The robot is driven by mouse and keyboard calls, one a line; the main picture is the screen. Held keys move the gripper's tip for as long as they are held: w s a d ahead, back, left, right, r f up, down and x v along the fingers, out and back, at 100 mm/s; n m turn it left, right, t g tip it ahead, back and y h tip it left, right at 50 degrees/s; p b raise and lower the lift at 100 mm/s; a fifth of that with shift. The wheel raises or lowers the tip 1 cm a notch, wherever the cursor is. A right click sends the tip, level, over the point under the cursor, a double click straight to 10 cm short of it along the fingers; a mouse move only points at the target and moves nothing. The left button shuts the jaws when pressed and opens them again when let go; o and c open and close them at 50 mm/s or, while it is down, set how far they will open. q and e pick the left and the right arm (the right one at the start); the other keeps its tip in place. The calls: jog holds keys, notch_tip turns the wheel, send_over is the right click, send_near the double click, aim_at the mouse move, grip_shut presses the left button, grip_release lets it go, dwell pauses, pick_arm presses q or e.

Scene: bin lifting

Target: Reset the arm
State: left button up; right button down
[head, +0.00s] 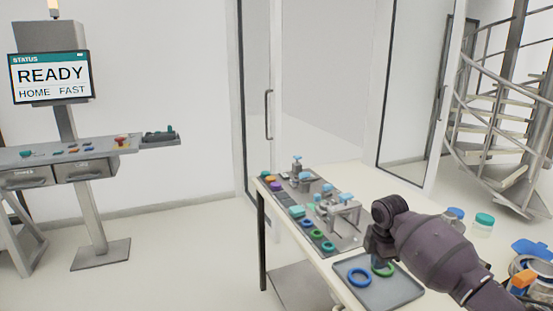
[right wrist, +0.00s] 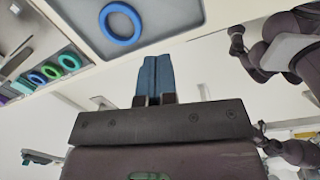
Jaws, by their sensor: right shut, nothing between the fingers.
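My right arm comes in from the lower right in the head view. Its dark gripper (head: 377,252) is over the grey tray (head: 392,294) on the table. In the right wrist view the two blue fingers (right wrist: 160,66) are shut together with nothing between them. The blue ring also shows in the right wrist view (right wrist: 104,22), apart from the fingers. My left gripper is not seen.
A grey fixture board (head: 345,244) with colored rings and blocks lies along the table's left side. A jar with a teal lid (head: 484,222) and metal parts stand at the right. A status screen (head: 50,77) reads READY, HOME, FAST. Open floor lies between the stand and table.

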jog(key=s+a+f+m, duration=0.2)
jog(key=s+f, duration=0.2)
jog(key=s, duration=0.3)
jog(key=s+a+f+m+t+y, duration=0.1)
jog(key=s+a+f+m, duration=0.15)
jog(key=s+f, duration=0.35)
jog(key=s+a+f+m, duration=0.1)
jog(key=s+f+m, duration=0.2)
jog(key=s, duration=0.6)
jog(key=s+d+r+m+t+h, duration=0.1)
jog(key=s+d+r+m, duration=0.2)
jog(key=s+m, duration=0.55)
jog(key=s+d+r+m+t+h, duration=0.1)
jog(key=s+d+r+m, duration=0.25)
jog(key=s, duration=0.95)
pick_arm(q)
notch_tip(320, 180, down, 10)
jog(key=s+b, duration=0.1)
jog(key=b, duration=0.9)
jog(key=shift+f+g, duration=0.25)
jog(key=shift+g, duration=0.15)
pick_arm(e)
jog(key=w+f+t, duration=0.3)
jog(key=f, duration=0.8)
jog(key=w+f+n+t+y, duration=0.1)
jog(key=w+f+t, duration=0.3)
jog(key=f, duration=0.6)
jog(key=shift+a+f, duration=0.35)
jog(key=shift+a, duration=0.1)
